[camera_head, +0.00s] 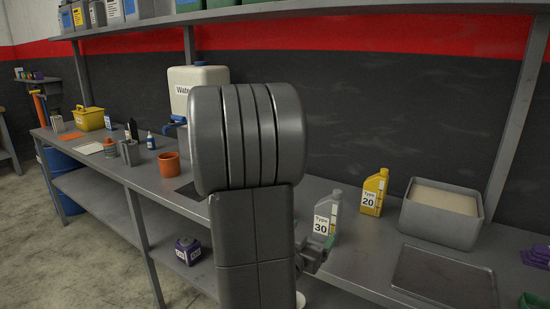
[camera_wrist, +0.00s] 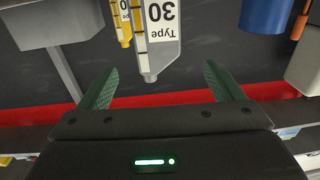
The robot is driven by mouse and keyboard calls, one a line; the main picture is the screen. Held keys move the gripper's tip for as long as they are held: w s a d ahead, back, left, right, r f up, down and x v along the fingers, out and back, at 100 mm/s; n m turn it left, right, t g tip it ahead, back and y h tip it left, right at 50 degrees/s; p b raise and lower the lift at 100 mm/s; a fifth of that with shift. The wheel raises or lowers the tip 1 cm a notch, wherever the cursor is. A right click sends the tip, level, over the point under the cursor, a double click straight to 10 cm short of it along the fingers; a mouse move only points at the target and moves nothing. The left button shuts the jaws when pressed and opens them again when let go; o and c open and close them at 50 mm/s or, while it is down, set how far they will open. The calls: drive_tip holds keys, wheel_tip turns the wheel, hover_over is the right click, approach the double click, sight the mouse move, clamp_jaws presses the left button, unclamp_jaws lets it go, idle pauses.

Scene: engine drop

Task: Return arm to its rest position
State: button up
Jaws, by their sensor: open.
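My arm stands in the middle of the head view and hides part of the bench. My gripper (camera_head: 322,250) shows only in part there, beside the lower front of the grey Type 30 bottle (camera_head: 326,214), which stands upright on the bench. In the wrist view, which is upside down, my gripper (camera_wrist: 160,82) has its two green fingers spread wide apart. The Type 30 bottle (camera_wrist: 160,40) is ahead, seen between the fingers, with clear gaps on both sides. Nothing is gripped.
A yellow Type 20 bottle (camera_head: 373,193) and a grey bin (camera_head: 437,224) stand to the right on the bench (camera_head: 345,268). A dark tray (camera_head: 444,277) lies in front of the bin. An orange cup (camera_head: 168,164) and white water container (camera_head: 192,79) are left of my arm.

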sight(331, 200)
drive_tip(key=p+x, duration=0.1)
drive_tip(key=x, duration=0.3)
drive_tip(key=p+x, duration=0.1)
drive_tip(key=x, duration=0.4)
drive_tip(key=r+x, duration=0.1)
drive_tip(key=x, duration=0.4)
drive_tip(key=shift+d+r+p, duration=0.1)
drive_tip(key=shift+p, duration=0.3)
drive_tip(key=shift+b, duration=0.4)
drive_tip(key=shift+s+r+p, duration=0.1)
drive_tip(key=shift+r+p, duration=0.3)
drive_tip(key=shift+r, duration=0.5)
